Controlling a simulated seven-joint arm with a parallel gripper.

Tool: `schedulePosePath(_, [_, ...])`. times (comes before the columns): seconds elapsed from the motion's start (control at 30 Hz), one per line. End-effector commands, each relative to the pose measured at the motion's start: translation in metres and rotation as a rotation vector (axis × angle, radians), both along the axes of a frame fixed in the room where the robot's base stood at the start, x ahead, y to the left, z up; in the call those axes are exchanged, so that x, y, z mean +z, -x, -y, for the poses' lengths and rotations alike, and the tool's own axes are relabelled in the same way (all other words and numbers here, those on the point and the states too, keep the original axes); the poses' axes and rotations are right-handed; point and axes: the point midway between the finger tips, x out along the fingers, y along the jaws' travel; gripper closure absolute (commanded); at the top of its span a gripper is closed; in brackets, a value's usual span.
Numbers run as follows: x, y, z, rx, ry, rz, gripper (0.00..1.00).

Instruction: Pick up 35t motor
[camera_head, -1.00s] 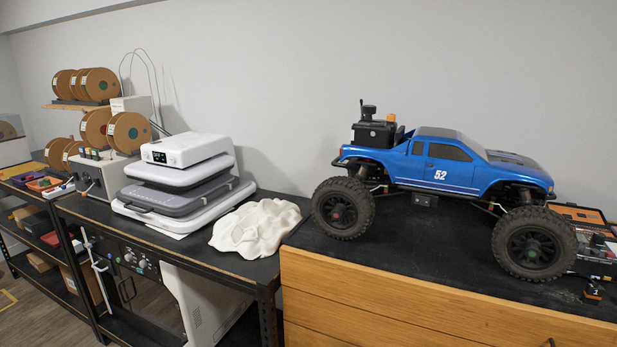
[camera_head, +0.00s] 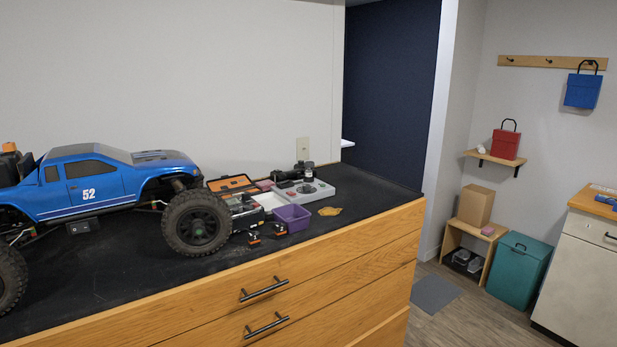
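Two small dark items with orange parts lie on the black bench top, one (camera_head: 254,237) just right of the truck's front wheel and one (camera_head: 280,229) in front of a purple bin (camera_head: 292,216). They may be motors, but they are too small for me to read any marking, so I cannot tell which is the 35t motor. My gripper is not in view.
A blue RC crawler (camera_head: 90,185) stands on the bench at left. Behind the bin are an orange-edged case (camera_head: 232,184) and a grey tray (camera_head: 318,191) with dark parts. The bench front has drawers with black handles (camera_head: 264,289). Bare floor (camera_head: 470,315) lies at right.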

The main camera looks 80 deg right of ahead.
Motion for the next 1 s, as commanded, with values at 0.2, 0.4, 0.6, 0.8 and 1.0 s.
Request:
schedulePosePath(0.2, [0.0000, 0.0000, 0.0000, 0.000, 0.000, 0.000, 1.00])
schedulePosePath(0.4, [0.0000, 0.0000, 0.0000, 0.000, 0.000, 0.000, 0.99])
schedulePosePath(0.6, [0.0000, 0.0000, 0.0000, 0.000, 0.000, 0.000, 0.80])
schedulePosePath(0.8, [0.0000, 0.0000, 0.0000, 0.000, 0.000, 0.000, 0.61])
schedulePosePath(1.0, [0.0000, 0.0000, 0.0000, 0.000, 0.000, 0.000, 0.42])
